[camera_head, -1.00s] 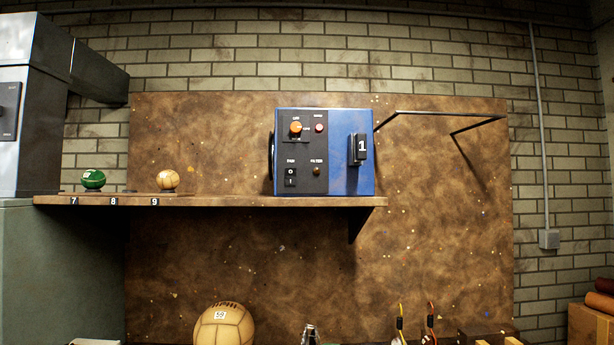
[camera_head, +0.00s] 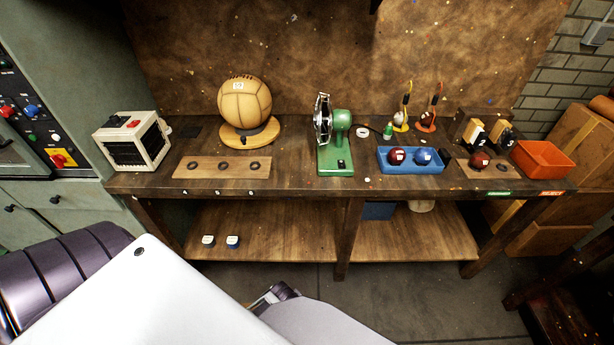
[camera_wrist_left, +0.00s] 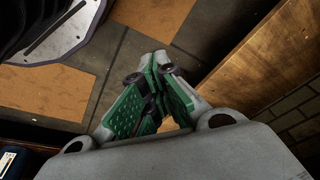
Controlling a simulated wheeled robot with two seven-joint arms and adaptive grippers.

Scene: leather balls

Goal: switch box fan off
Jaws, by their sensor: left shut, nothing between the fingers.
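The box fan (camera_head: 133,141) is a cream box with a dark grille on its front. It stands at the left end of the workbench in the head view. A small red switch (camera_head: 133,124) shows on its top; I cannot tell its position. My left arm crosses the bottom left of the head view, well short of the fan. My left gripper shows in the wrist view (camera_wrist_left: 150,88), its green-padded fingers together and nothing between them. The fan is not seen in the wrist view. My right gripper is not in view.
The workbench (camera_head: 290,187) also holds a large tan ball (camera_head: 245,103), a green machine with a wheel (camera_head: 335,140), a blue tray (camera_head: 411,168) with two balls, and an orange bin (camera_head: 543,160). A grey cabinet with a control panel (camera_head: 35,125) stands left of the fan.

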